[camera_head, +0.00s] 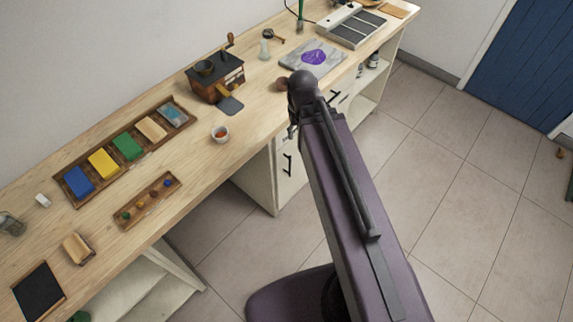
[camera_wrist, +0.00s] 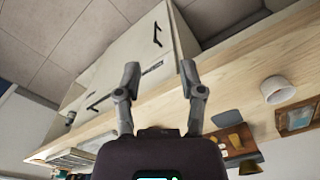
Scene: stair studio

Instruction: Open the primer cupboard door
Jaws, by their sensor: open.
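A pale cupboard under the bench has a front with a black handle (camera_head: 288,163) in the head view. A second black handle (camera_wrist: 98,102) is on the front further left. I cannot tell which front is the primer cupboard door. My gripper (camera_wrist: 158,72) is open and empty, its fingers apart over the bench edge and cupboard front, not around a handle.
The tiled floor (camera_head: 470,190) is clear in front. A blue door (camera_head: 525,65) stands at right.

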